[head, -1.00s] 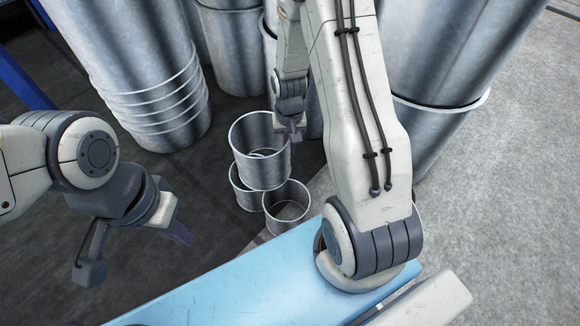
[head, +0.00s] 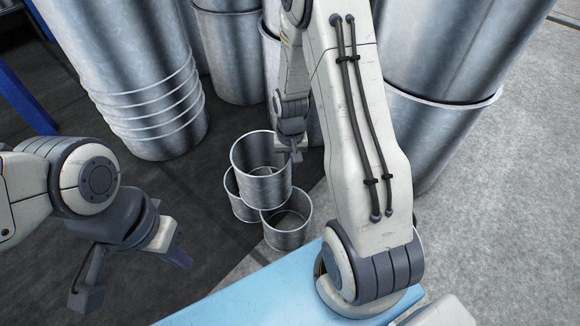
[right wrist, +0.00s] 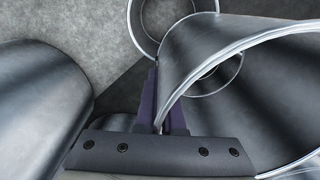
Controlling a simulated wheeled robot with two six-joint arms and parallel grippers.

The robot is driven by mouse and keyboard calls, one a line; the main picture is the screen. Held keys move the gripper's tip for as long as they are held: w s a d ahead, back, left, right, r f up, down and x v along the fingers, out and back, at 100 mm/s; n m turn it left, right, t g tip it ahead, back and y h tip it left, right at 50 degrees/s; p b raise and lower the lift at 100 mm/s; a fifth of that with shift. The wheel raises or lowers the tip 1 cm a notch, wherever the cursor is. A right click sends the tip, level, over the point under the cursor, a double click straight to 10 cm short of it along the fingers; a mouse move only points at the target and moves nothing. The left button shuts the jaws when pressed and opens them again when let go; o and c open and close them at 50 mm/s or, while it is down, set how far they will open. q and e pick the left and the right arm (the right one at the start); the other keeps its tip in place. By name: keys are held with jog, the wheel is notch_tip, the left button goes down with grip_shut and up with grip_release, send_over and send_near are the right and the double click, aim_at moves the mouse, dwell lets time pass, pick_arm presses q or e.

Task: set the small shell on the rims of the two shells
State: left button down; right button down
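The small shell (head: 262,186) is an upright grey metal ring, over the two lower shells in the head view. One lower shell (head: 287,238) stands at front right; the other (head: 233,199) is behind at left, partly covered. My right gripper (head: 291,150) is at the small shell's right rim. In the right wrist view its purple fingers (right wrist: 163,112) straddle the wall of the small shell (right wrist: 215,45) and are shut on it. Whether the small shell touches both rims, I cannot tell. My left gripper (head: 180,256) is away at the left, empty; its finger gap is unclear.
Tall stacked pails (head: 150,90) stand at the back left, with more pails (head: 232,55) behind the shells. A large pail (head: 440,60) stands right of my right arm. The floor between my left gripper and the shells is clear.

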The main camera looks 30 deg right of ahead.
pick_arm(q)
jog(key=shift+f, duration=0.6)
pick_arm(e)
jog(key=shift+f, duration=0.55)
pick_arm(q)
jog(key=shift+f+b, duration=0.25)
jog(key=shift+b, duration=0.25)
pick_arm(e)
jog(key=shift+f, duration=0.55)
jog(key=c, duration=1)
grip_release()
jog(key=shift+o, duration=0.2)
